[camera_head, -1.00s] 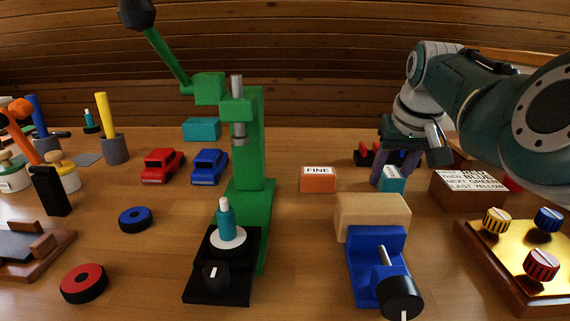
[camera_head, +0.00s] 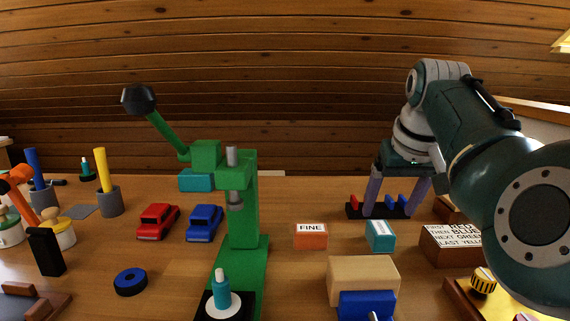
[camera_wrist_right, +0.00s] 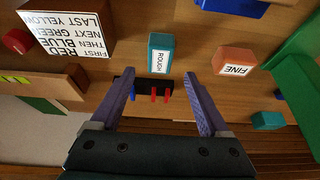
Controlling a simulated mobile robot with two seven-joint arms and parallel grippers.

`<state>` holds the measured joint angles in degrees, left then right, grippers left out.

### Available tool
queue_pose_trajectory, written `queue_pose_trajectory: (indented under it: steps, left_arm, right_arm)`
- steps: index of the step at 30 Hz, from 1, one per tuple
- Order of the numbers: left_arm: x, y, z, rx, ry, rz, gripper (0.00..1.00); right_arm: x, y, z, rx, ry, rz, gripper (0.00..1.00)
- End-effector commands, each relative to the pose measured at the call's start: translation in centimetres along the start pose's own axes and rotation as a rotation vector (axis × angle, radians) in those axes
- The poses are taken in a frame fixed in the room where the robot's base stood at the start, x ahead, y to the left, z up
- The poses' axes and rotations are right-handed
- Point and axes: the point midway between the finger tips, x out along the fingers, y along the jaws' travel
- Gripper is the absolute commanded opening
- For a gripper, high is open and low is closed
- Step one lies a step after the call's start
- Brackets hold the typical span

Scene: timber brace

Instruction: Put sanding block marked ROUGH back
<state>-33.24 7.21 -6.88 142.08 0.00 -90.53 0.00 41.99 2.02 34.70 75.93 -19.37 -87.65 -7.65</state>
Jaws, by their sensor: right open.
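The sanding block marked ROUGH is a teal block with a white label; it stands on the bench right of the FINE block in the head view (camera_head: 380,236). Its label reads clearly in the right wrist view (camera_wrist_right: 160,54). The orange block marked FINE (camera_head: 310,236) stands apart from it. My right gripper (camera_head: 397,198) is open and empty, its purple fingers behind and above the ROUGH block in the head view. My left gripper is out of view.
A black rack (camera_head: 357,212) with red and blue pieces lies behind the blocks. A brown block with a colour-order label (camera_head: 436,240) stands at right. A tan wooden block (camera_head: 362,272) is in front, and a green press (camera_head: 243,210) is at left.

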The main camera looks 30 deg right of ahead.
Motion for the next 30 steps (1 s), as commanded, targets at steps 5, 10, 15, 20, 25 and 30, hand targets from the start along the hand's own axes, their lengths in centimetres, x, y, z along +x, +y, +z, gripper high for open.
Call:
queue_pose_trajectory:
  steps: [5,10,15,20,25,30]
  left_arm:
    - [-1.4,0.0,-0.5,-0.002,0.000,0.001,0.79]
    - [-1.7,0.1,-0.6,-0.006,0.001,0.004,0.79]
    - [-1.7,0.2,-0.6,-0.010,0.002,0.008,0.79]
    - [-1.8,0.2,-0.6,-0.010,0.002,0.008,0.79]
    - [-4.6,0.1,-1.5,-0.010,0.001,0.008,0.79]
    - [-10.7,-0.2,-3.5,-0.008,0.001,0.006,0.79]
  right_arm:
    - [-3.5,0.0,-0.1,0.001,0.002,0.001,0.79]
    - [-4.8,0.0,0.0,0.000,0.000,0.001,0.79]
    - [-4.9,0.0,0.0,0.000,0.000,0.001,0.79]
    - [-4.9,0.0,0.0,-0.001,0.000,0.001,0.79]
    - [-6.8,0.9,0.7,-0.041,0.011,0.049,0.79]
    - [-11.6,1.6,3.5,-0.193,0.039,0.120,0.79]
